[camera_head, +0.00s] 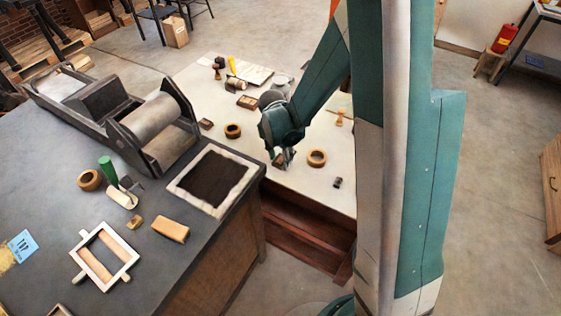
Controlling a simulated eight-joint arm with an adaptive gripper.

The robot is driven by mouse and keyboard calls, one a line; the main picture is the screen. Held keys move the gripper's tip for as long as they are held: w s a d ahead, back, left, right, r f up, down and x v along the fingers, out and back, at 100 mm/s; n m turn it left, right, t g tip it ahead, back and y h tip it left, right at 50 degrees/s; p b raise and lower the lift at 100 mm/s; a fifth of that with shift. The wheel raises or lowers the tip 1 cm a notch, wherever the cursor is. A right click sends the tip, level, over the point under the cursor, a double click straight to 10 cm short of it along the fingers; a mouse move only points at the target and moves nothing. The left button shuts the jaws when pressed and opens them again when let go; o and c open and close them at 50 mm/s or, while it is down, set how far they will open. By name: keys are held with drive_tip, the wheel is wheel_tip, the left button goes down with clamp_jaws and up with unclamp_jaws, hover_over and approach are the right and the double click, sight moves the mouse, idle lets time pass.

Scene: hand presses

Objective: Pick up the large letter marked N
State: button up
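My gripper (283,161) points down over the near part of the pale table (310,186), left of a tan ring. Its fingers are small and dark here, and I cannot tell whether they are open or shut. A small brownish shape shows at the fingertips; I cannot tell whether it is a held block or part of the gripper. A small dark block (338,182) lies on the table to the right of my gripper and may be a type letter. No N mark is readable on anything in view.
On the pale table are the tan ring (317,157), another ring (233,131), a small tray (248,102) and a wooden-handled tool (340,117). The dark bench (60,180) on the left holds a roller press (150,125) and a black inked slab (212,180).

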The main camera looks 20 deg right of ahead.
sight(280, 159)
drive_tip(key=c, duration=0.6)
drive_tip(key=shift+r, duration=0.15)
wheel_tip(280, 159, up, 10)
drive_tip(key=p, duration=0.1)
drive_tip(key=shift+p, duration=0.35)
idle(0.6)
